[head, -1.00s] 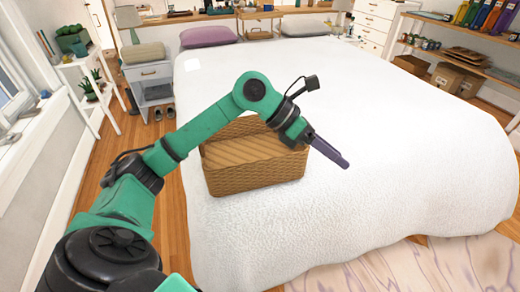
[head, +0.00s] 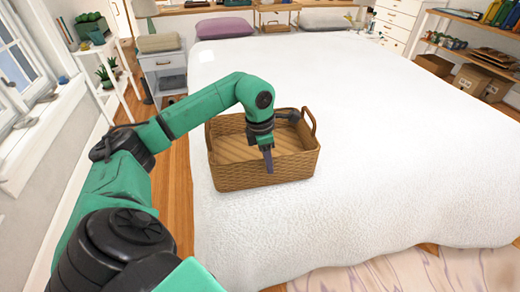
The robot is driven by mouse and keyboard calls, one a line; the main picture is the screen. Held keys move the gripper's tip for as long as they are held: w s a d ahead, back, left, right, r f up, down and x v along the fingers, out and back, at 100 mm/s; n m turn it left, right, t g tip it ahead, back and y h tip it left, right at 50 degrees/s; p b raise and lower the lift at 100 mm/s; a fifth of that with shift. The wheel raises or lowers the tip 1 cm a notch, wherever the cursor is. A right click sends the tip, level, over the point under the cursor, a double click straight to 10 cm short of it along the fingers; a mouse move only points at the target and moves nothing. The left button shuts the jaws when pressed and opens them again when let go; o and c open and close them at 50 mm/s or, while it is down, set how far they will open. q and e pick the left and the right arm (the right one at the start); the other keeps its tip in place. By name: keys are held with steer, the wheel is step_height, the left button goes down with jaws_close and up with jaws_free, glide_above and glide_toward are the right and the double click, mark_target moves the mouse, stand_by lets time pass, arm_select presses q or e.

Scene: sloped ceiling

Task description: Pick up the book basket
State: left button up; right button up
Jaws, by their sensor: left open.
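The book basket (head: 240,177) is a brown woven rectangular basket with a raised handle at each end. It sits upright on the white bed (head: 400,150), near the bed's left edge. Its visible floor looks empty. My left gripper (head: 268,160) points down over the basket's near wall, with its fingers at about the height of the rim in the picture. It is open and holds nothing. I cannot tell whether the fingers touch the wall. My arm hides part of the basket's inside and its back wall. My right gripper is not in view.
A grey nightstand (head: 163,72) and a white plant shelf (head: 118,85) stand left of the bed. A purple pillow (head: 224,28) lies at the bed's head. Cardboard boxes (head: 470,79) sit on a shelf at right. The bed around the basket is clear.

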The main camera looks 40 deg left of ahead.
arm_select(q)
steer(key=shift+w+f, duration=0.1)
steer(key=shift+f, duration=0.6)
jaws_close()
steer(key=shift+r, duration=0.1)
stand_by(0.7)
